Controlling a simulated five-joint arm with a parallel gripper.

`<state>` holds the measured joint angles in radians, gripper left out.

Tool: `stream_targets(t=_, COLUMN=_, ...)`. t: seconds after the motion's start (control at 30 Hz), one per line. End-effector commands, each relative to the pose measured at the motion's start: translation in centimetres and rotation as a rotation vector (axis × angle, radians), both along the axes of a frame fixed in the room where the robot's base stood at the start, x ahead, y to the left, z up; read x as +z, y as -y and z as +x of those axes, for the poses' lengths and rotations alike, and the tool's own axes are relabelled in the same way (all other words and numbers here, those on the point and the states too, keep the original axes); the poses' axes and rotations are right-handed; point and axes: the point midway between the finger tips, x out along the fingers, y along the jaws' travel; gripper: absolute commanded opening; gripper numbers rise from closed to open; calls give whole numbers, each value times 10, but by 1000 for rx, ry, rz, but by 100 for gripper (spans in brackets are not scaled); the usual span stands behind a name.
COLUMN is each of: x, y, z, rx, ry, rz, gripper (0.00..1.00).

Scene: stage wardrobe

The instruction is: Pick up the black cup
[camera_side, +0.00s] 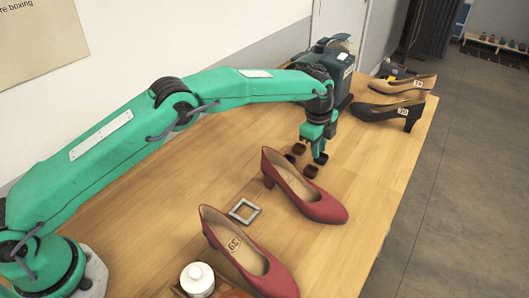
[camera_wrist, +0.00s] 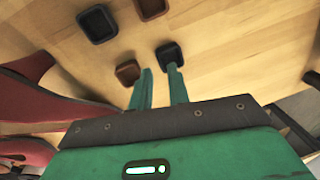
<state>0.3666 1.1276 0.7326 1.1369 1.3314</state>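Two small, square, dark cups show in the wrist view. One near-black cup (camera_wrist: 169,53) lies just beyond the tip of my right finger; I cannot tell if they touch. The other dark cup (camera_wrist: 97,23) lies farther off, to the upper left. Both look close to black. My gripper (camera_wrist: 159,70) is open, with bare table between its fingers. In the side view my gripper (camera_side: 313,147) points down, low among the cups, and partly hides them.
Two reddish-brown cups lie close by, one (camera_wrist: 128,72) by my left finger and one (camera_wrist: 152,8) farther out. A red shoe (camera_side: 305,190) stands close to the cups. A dark machine (camera_side: 337,65) stands behind my gripper. Bare wood (camera_side: 375,165) lies to the right.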

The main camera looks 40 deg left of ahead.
Motion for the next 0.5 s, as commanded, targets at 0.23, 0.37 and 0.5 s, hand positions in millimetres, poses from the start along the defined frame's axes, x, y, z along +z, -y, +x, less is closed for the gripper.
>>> stream_targets(t=0.23, x=-29, y=0, z=3, rx=0, ry=-1, rz=0, gripper=18)
stream_targets(t=0.37, x=-36, y=0, z=3, rx=0, ry=0, rz=0, gripper=18)
stream_targets(t=0.5, x=-37, y=0, z=4, rx=0, ry=0, rz=0, gripper=18)
